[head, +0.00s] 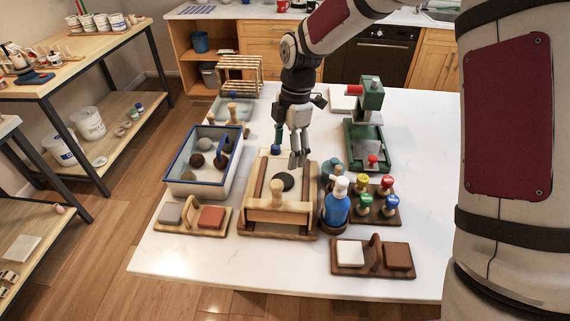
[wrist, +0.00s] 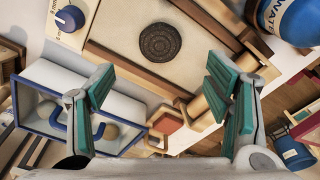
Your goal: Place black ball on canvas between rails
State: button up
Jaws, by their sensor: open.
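The black ball (head: 284,181) is a dark, rounded, rather flat-looking lump lying on the pale canvas (head: 264,183) between the two rails of a wooden slab board. It also shows in the wrist view (wrist: 160,42), with a textured top and nothing touching it from the sides. My gripper (head: 298,160) hangs above the far part of the board, apart from the ball. In the wrist view my gripper (wrist: 160,85) has its green-padded fingers wide apart with nothing between them. A wooden roller (head: 277,197) lies across the near part of the board.
A blue-rimmed tub (head: 203,186) with several balls stands left of the board. The front tabletop (head: 200,262) is clear.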

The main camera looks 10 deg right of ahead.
jog(key=s+d+r+m+t+h, duration=0.1)
jog(key=s+d+r+m+t, duration=0.1)
jog(key=s+d+r+m, duration=0.45)
jog(key=s+d+r+m+t+h, duration=0.15)
jog(key=s+r+m, duration=0.3)
jog(key=r, duration=0.55)
jog(key=s+d+r+m+t, duration=0.1)
jog(key=s+d+m, duration=0.1)
jog(key=s+m, duration=0.3)
jog(key=s+d+r+m+t+y, duration=0.1)
jog(key=s+d+r+m, duration=0.1)
jog(key=s+m, duration=0.4)
jog(key=s, duration=0.5)
jog(key=shift+d+r+t, duration=0.2)
jog(key=shift+d+t, duration=0.15)
jog(key=shift+d, duration=0.05)
